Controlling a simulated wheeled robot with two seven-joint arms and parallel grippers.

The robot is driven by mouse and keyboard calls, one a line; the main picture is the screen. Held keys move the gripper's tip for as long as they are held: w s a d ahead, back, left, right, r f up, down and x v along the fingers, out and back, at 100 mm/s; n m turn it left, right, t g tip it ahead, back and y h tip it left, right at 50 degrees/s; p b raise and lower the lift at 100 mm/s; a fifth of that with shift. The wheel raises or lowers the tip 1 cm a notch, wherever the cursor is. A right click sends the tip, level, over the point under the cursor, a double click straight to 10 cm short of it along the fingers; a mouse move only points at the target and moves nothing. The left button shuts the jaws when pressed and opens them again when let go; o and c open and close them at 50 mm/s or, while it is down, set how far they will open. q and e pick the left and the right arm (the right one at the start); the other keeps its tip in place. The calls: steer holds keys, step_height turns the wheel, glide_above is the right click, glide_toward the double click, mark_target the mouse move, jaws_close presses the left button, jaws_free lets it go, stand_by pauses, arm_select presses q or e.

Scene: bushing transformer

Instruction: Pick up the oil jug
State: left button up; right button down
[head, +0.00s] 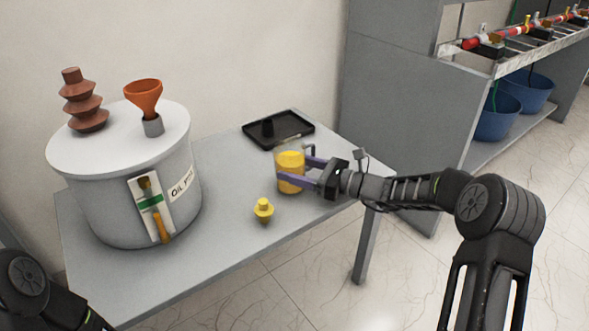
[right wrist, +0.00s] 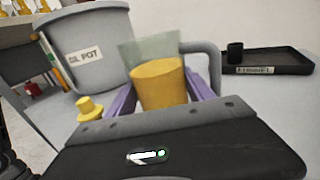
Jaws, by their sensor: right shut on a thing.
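The oil jug (head: 290,161) is a clear vessel with yellow oil inside, upright at the right part of the grey table. In the right wrist view the jug (right wrist: 158,82) shows its clear rim and a grey handle on the right side. My right gripper (head: 298,172) has its purple fingers on either side of the jug and is shut on it. I cannot tell whether the jug's base touches the table. My left arm shows only at the bottom left corner of the head view; its gripper is out of view.
A small yellow stopper (head: 263,209) stands just in front of the jug. A black tray (head: 292,137) with a small black cup lies behind it. A large grey oil pot (head: 113,215) with an orange funnel (head: 144,95) and brown bushing (head: 83,105) fills the table's left.

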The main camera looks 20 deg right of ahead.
arm_select(q)
steer(key=r+p, duration=0.3)
steer(key=r, duration=0.1)
steer(key=shift+s, duration=0.35)
arm_select(e)
step_height(320, 180, up, 10)
steer(key=shift+f, duration=0.15)
arm_select(q)
steer(key=shift+r+p, duration=0.1)
steer(key=shift+p, duration=0.2)
